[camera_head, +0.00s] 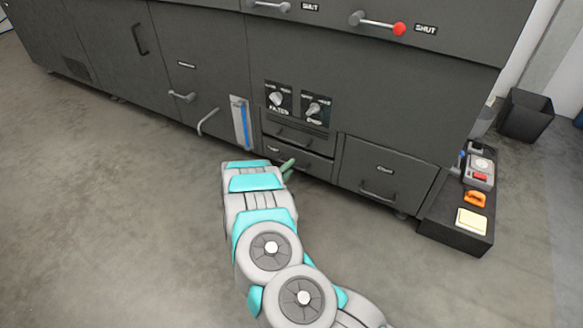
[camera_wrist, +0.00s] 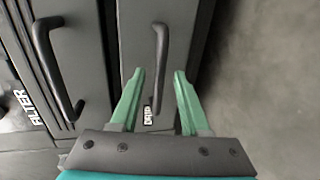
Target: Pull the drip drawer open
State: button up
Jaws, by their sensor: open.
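The drip drawer (camera_head: 316,168) is the lower of two narrow dark grey drawers low in the machine front, and its face looks flush. In the wrist view the drip drawer (camera_wrist: 186,30) shows its small DRIP label (camera_wrist: 148,115) and a dark bar handle (camera_wrist: 160,50). My gripper (camera_wrist: 160,72) is open, with one green finger on each side of the handle in the picture. I cannot tell whether the fingers reach the bar or touch it. In the head view my gripper (camera_head: 290,168) is in front of the drawer and partly hides it.
The upper drawer's handle (camera_wrist: 55,70) is close on the left in the wrist view. A wider drawer (camera_head: 385,172) is to the right. Two knobs (camera_head: 296,102) sit above. A low black box (camera_head: 456,222) with small items stands at the right. The floor in front is clear.

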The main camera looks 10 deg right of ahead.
jog(key=shift+x, duration=1.05)
grip_shut()
dwell(0.6)
